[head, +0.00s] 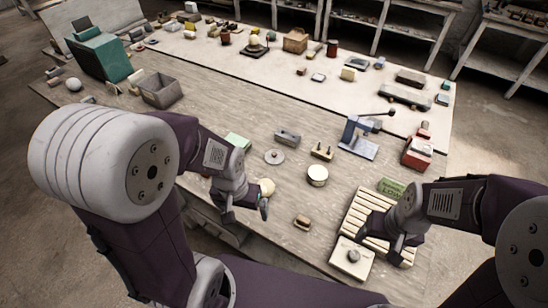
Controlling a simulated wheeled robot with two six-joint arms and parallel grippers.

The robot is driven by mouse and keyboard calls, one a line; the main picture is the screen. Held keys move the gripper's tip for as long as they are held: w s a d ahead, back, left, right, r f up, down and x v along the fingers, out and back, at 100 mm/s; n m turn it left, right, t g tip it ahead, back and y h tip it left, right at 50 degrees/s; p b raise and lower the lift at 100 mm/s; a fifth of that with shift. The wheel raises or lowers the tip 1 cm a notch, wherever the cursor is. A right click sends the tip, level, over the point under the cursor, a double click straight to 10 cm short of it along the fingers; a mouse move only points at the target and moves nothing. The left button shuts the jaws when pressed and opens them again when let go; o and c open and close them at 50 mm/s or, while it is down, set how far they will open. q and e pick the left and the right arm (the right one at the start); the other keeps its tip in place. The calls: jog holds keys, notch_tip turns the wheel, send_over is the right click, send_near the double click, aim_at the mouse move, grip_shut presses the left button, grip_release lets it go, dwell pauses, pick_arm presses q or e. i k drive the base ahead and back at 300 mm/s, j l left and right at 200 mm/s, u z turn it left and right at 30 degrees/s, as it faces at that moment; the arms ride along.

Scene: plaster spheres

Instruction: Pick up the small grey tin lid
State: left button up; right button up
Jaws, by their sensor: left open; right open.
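A small round grey disc with a raised centre (274,156), which looks like the tin lid, lies flat on the wooden table (235,112) near the middle. My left gripper (245,207) is open above the table's near edge, nearer to me than the disc and a little left of it, not touching it. A cream ball (267,187) sits just behind its right finger and is partly hidden. My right gripper (383,250) is open and low over a slatted rack (360,213), well to the right of the disc. I see nothing held in either gripper.
A round cream tin (317,175), a pegged block (322,151) and a grey metal block (287,137) stand close around the disc. A blue press (358,138) and red box (417,152) are right. A grey bin (161,90) is left.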

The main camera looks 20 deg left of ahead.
aim_at(272, 156)
jog(key=i+j+z, duration=0.1)
jog(key=j+z, duration=0.3)
jog(key=i+j+z, duration=0.1)
jog(key=j+z, duration=0.7)
jog(key=k+j+z, duration=0.1)
jog(key=j+z, duration=0.3)
jog(key=j, duration=0.15)
